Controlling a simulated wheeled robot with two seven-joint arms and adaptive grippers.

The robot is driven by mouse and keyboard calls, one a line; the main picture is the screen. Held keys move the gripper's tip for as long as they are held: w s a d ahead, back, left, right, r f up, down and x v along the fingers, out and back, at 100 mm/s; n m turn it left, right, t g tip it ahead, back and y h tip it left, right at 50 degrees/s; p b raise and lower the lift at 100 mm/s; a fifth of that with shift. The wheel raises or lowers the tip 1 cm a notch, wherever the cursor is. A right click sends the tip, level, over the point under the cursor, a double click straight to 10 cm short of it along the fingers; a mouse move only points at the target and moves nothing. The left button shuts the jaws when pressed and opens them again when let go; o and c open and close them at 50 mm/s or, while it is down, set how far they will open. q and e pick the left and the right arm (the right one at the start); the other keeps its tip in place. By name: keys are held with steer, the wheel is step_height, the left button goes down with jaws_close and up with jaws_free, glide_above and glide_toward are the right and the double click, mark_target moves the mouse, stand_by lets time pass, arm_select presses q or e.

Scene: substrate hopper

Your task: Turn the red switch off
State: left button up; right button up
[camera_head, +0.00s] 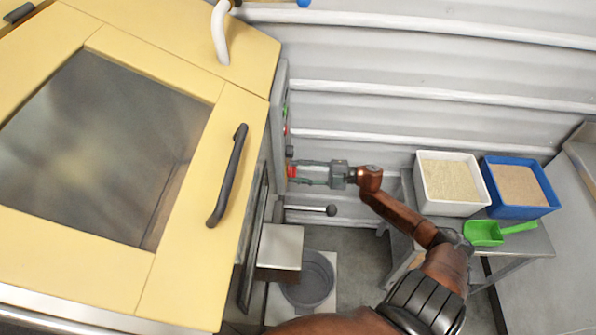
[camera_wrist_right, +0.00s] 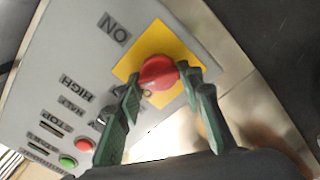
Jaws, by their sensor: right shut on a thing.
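The red switch (camera_wrist_right: 158,72) is a round red knob on a yellow plate (camera_wrist_right: 181,46) on the grey control panel (camera_wrist_right: 75,50). In the head view the red switch (camera_head: 291,171) shows small at the panel's side. My right gripper (camera_head: 300,172) reaches it from the right, and its green fingers (camera_wrist_right: 163,85) stand on either side of the knob in the wrist view, shut on it. The word ON is printed on the panel beside the yellow plate. My left gripper is not in view.
The yellow machine (camera_head: 185,215) with a dark handle (camera_head: 228,175) fills the left. A black-knobbed lever (camera_head: 330,210) lies just below my right gripper. A grey bucket (camera_head: 308,285) stands below. A white bin (camera_head: 450,205), a blue bin (camera_head: 522,211) and a green scoop (camera_head: 484,232) are at right.

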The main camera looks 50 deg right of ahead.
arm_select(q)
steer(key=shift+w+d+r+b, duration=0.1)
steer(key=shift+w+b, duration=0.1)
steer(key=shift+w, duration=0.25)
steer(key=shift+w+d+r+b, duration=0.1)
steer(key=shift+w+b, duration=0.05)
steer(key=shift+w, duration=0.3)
arm_select(e)
steer(key=shift+f+n, duration=0.15)
steer(key=shift+n, duration=2.95)
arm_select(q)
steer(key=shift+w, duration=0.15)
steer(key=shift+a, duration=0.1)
arm_select(e)
steer(key=o, duration=1.2)
steer(key=shift+c, duration=0.2)
steer(key=v, duration=1.2)
